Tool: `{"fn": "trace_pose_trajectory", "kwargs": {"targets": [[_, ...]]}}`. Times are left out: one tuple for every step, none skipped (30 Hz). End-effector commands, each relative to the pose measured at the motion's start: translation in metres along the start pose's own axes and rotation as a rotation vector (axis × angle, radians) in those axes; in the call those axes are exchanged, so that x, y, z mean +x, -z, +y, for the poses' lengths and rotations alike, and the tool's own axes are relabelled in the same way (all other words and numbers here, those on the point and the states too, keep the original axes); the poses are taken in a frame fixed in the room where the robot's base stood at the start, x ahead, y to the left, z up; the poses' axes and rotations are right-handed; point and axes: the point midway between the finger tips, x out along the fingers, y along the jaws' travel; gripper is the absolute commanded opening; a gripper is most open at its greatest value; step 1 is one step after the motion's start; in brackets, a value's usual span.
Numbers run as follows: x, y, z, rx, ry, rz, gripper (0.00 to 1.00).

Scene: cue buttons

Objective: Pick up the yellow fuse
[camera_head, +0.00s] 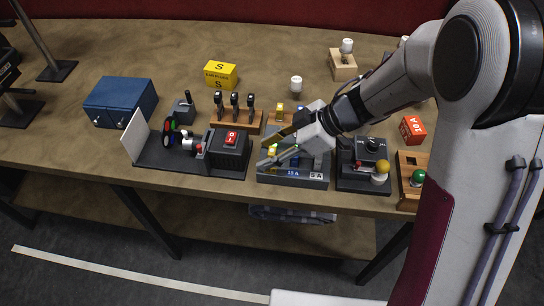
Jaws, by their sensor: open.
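A grey fuse box (292,182) with labels reading 15A and 5A stands near the front edge of the table. A small yellow piece (273,150) shows over the box between my gripper's fingers; it looks like the yellow fuse, but it is too small to be sure. Another small yellow piece (280,108) stands on the wooden block behind the box. My gripper (263,153) reaches in from the right, low over the box, with its fingers apart around the yellow piece. I cannot tell whether they touch it. My gripper and wrist hide part of the box.
A black machine with a red switch (231,138) stands left of the box, and a black control panel (363,182) with knobs stands right. Three dark levers (234,104) stand behind. A yellow carton (220,75) and blue case (120,101) are farther back. The table's left front is clear.

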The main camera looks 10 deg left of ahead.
Motion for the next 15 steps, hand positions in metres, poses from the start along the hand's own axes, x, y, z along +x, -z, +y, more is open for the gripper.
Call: {"fn": "trace_pose_trajectory", "kwargs": {"targets": [[-0.0001, 0.0000, 0.0000, 0.000, 0.000, 0.000, 0.40], [-0.0002, 0.0000, 0.0001, 0.000, 0.000, 0.000, 0.40], [-0.0002, -0.0001, 0.0001, 0.000, 0.000, 0.000, 0.40], [-0.0002, -0.0001, 0.0001, 0.000, 0.000, 0.000, 0.40], [-0.0002, 0.0000, 0.0001, 0.000, 0.000, 0.000, 0.40], [-0.0003, -0.0001, 0.0001, 0.000, 0.000, 0.000, 0.40], [-0.0003, 0.0000, 0.0001, 0.000, 0.000, 0.000, 0.40], [-0.0003, -0.0001, 0.0001, 0.000, 0.000, 0.000, 0.35], [-0.0003, -0.0001, 0.0001, 0.000, 0.000, 0.000, 0.25], [-0.0003, 0.0000, 0.0001, 0.000, 0.000, 0.000, 0.17], [-0.0003, 0.0000, 0.0001, 0.000, 0.000, 0.000, 0.09], [-0.0003, 0.0000, 0.0001, 0.000, 0.000, 0.000, 0.00], [-0.0003, 0.0000, 0.0001, 0.000, 0.000, 0.000, 0.00], [-0.0003, -0.0001, 0.0002, 0.000, 0.000, 0.000, 0.00], [-0.0003, -0.0001, 0.0002, 0.000, 0.000, 0.000, 0.00]]}}
